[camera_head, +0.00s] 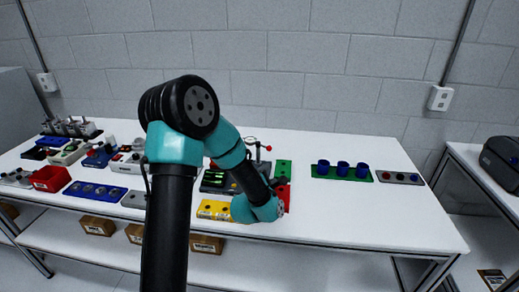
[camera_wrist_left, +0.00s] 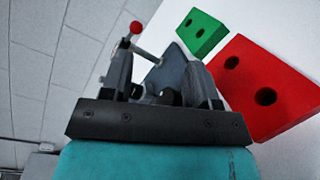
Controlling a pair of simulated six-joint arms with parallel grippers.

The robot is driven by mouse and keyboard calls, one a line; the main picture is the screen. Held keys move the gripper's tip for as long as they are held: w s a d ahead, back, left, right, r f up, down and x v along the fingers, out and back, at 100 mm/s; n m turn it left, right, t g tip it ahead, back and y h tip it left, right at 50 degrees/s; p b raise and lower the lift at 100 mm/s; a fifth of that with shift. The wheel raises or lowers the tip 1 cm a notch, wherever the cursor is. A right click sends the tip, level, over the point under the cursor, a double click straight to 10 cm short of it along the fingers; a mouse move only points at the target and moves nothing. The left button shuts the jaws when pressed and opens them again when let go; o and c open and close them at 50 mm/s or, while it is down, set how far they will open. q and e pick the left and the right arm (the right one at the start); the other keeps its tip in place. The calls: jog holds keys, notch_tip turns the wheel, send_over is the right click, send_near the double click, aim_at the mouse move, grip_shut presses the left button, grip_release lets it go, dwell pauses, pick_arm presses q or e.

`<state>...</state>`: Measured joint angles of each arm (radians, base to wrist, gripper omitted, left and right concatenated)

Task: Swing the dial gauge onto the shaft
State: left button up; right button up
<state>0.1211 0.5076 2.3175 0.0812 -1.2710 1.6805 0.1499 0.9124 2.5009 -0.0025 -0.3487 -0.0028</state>
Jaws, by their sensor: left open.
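A rod with a red ball tip (camera_head: 268,148) stands up behind my left arm in the head view. The red ball (camera_wrist_left: 136,27) also shows in the left wrist view, on a thin metal rod beyond the fingertips. I cannot tell the dial gauge's face or the shaft apart; my arm hides much of that spot. My left gripper (camera_wrist_left: 162,75) is open, with a grey part (camera_wrist_left: 168,72) seen between or behind its fingers; contact is unclear. In the head view its jaws are small and dark beside the red block. My right gripper is not in view.
A red block (camera_head: 284,196) with holes (camera_wrist_left: 265,90) and a green block (camera_head: 283,169) lie close to the gripper. A yellow block (camera_head: 214,210) is left of it. Blue cups (camera_head: 343,169) stand on a green plate at right. The table's front right is clear.

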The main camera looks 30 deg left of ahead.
aim_at(268, 150)
pick_arm(q)
jog(key=a+n, duration=0.1)
jog(key=s+a+y, duration=0.1)
jog(key=a+n, duration=0.1)
jog(key=a, duration=0.1)
jog(key=shift+s+r+n+y, duration=0.3)
jog(key=shift+s+r, duration=0.05)
jog(key=shift+s, duration=0.05)
jog(key=shift+w, duration=0.15)
jog(key=x, duration=1.7)
jog(key=shift+w+d+r, duration=0.1)
jog(key=shift+r, duration=0.1)
jog(key=shift+c, duration=0.2)
grip_shut()
